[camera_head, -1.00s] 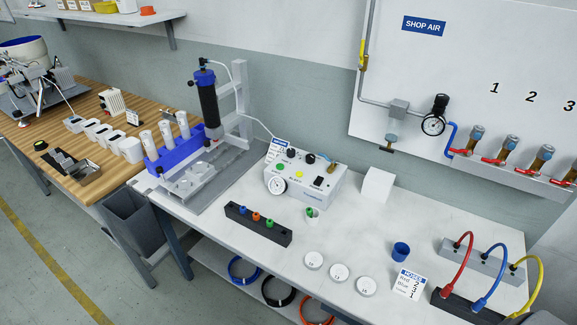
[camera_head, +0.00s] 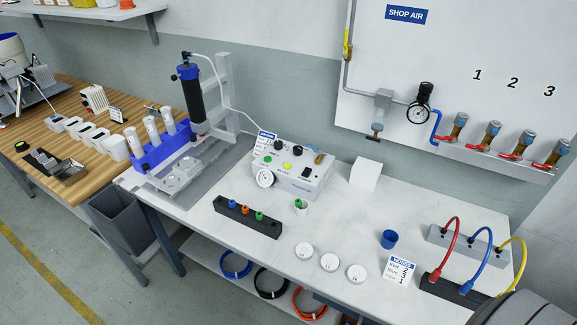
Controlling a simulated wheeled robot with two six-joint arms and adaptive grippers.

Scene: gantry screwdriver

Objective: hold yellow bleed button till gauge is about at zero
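The yellow bleed button (camera_head: 287,165) is on the sloped face of a pale grey control box (camera_head: 305,178) on the white bench. A green button and black knobs share that face. The round white gauge (camera_head: 265,178) is on the box's front left; its needle is too small to read. Nothing touches the button. Neither gripper is in view. A dark rounded part at the bottom right corner may be part of my own arm.
A gantry with a black cylinder (camera_head: 191,97) stands left of the box.

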